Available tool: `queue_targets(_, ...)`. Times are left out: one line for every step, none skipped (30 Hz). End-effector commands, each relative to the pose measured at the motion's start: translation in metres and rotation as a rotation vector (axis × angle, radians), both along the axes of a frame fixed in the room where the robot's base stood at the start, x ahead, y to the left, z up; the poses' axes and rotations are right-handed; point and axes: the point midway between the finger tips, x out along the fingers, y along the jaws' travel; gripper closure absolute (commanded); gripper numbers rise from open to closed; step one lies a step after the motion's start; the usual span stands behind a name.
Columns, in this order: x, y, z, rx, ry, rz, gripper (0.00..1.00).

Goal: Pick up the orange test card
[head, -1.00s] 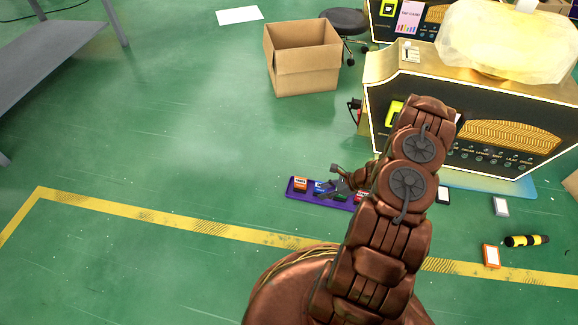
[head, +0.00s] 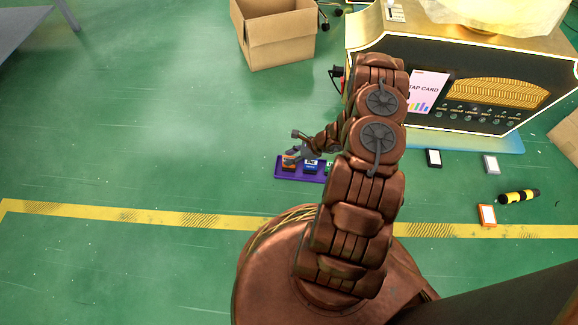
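A small white card with an orange border (head: 487,215) lies flat on the green floor at the right, on the edge of the yellow line. A purple tray (head: 281,175) with small coloured items, including an orange one (head: 289,163) and a blue one (head: 311,165), lies left of my arm. My gripper (head: 294,154) is over the left end of the tray, by the orange item. It is small and dark here, and I cannot tell whether it touches or holds that item. My arm hides the tray's right end.
A black and gold machine (head: 430,72) with a pink "TAP CARD" panel (head: 428,91) stands behind my arm. A black-bordered card (head: 434,158), a grey card (head: 491,164) and a yellow-black cylinder (head: 519,196) lie at right. An open cardboard box (head: 280,44) stands behind.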

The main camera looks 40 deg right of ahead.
Motion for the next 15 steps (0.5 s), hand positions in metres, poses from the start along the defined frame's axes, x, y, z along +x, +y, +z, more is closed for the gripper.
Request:
queue_targets(0.0021, 0.0028, -0.0054, 0.0, 0.0, 0.001, 0.62)
queue_targets(0.0032, 0.0038, -0.0065, 0.0, 0.0, 0.0, 0.62)
queue_targets(0.0043, 0.0049, -0.0074, 0.0, 0.0, 0.0, 0.62)
queue_targets(0.0049, 0.0054, -0.0077, 0.0, -0.001, 0.001, 0.62)
queue_targets(0.0052, 0.006, -0.0079, 0.0, 0.0, 0.001, 0.62)
queue_targets(0.0055, 0.0063, -0.0078, 0.0, 0.0, 0.001, 0.62)
queue_targets(0.0056, 0.0065, -0.0077, 0.0, 0.0, 0.001, 0.62)
queue_targets(0.0057, 0.0065, -0.0075, 0.0, 0.0, 0.001, 0.62)
queue_targets(0.0056, 0.0065, -0.0073, 0.0, -0.001, 0.002, 0.62)
queue_targets(0.0056, 0.0065, -0.0073, 0.0, -0.001, 0.002, 0.62)
queue_targets(0.0056, 0.0065, -0.0073, 0.0, -0.001, 0.002, 0.62)
queue_targets(0.0056, 0.0066, -0.0074, 0.0, 0.0, 0.001, 0.65)
queue_targets(0.0056, 0.0066, -0.0074, 0.0, 0.0, 0.001, 0.68)
queue_targets(0.0056, 0.0066, -0.0074, 0.0, 0.0, 0.001, 0.71)
queue_targets(0.0056, 0.0066, -0.0074, 0.0, 0.0, 0.001, 0.75)
